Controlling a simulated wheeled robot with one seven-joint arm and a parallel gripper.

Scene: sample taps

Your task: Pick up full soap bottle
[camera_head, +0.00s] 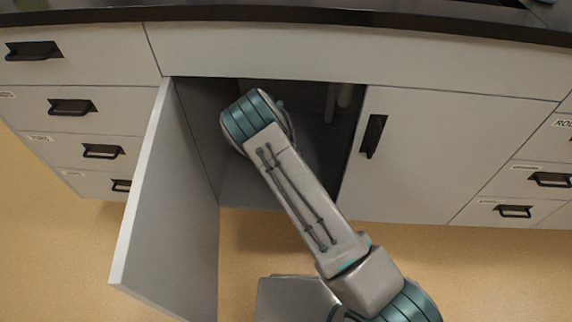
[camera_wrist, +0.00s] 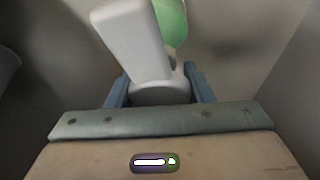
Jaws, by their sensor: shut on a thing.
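In the wrist view a soap bottle shows as a white pump head with a long spout (camera_wrist: 135,40) and a green part (camera_wrist: 172,22) behind it. How full it is cannot be told from here. My gripper (camera_wrist: 158,92) has its blue fingers on both sides of the white part near the pump's base, shut on it. In the head view my arm reaches into the open cabinet (camera_head: 200,125). The gripper and bottle are hidden there behind the arm.
The left cabinet door (camera_head: 165,220) stands swung open toward me. The right door (camera_head: 425,155) is shut. Pale pipes (camera_head: 338,97) show at the back of the cabinet. A dark countertop (camera_head: 300,16) runs above, with drawers on both sides. Grey walls surround the bottle.

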